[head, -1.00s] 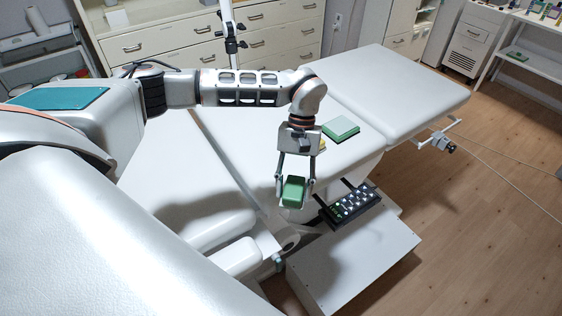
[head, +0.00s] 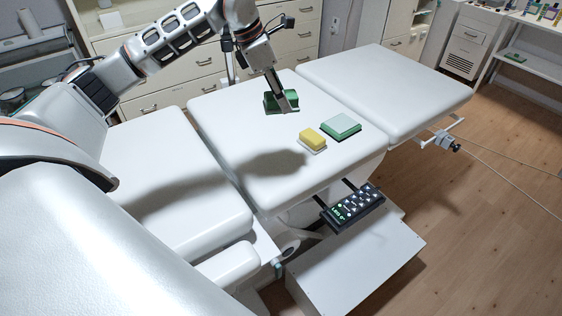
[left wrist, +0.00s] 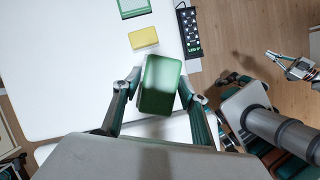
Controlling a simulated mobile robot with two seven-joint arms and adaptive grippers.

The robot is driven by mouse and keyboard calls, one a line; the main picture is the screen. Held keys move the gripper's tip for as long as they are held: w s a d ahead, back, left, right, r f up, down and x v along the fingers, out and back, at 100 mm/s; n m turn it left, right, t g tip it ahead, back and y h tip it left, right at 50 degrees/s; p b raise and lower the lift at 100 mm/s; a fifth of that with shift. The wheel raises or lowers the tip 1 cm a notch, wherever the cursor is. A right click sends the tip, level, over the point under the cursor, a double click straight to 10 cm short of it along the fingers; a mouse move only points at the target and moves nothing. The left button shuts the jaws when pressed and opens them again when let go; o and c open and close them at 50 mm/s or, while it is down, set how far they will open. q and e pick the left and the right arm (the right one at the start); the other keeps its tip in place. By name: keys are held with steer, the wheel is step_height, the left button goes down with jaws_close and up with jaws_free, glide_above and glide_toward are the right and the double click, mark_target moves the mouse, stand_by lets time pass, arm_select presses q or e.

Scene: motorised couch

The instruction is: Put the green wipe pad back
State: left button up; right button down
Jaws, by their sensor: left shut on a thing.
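My left gripper (head: 289,107) is shut on the green wipe pad (head: 272,101), over the far side of the couch's middle section. In the left wrist view the green pad (left wrist: 160,85) sits between the two fingers of my left gripper (left wrist: 158,92). I cannot tell whether the pad touches the couch. A flat pale green piece with a darker green border (head: 341,126) lies on the couch, right of the held pad. My right gripper (left wrist: 283,60) appears small at the right of the left wrist view, its jaw state unclear.
A yellow pad (head: 312,137) on a pale base lies beside the pale green piece. The white couch (head: 225,125) has free room around them. A black control panel (head: 352,206) sticks out at the couch's near edge. Drawer cabinets (head: 170,75) stand behind.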

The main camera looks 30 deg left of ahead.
arm_select(q)
steer(key=b, duration=0.1)
glide_above(285, 160)
steer(key=s, duration=0.1)
steer(key=f, duration=1.5)
steer(key=shift+s+a+f, duration=0.1)
steer(key=shift+a, duration=0.3)
steer(key=shift+f, duration=2.35)
steer(key=shift+f, duration=0.1)
steer(key=o, duration=1.1)
steer(key=shift+c, duration=0.2)
steer(key=shift+a+r, duration=0.2)
steer(key=shift+r, duration=0.35)
steer(key=v, duration=1.1)
steer(key=shift+s+d, duration=0.2)
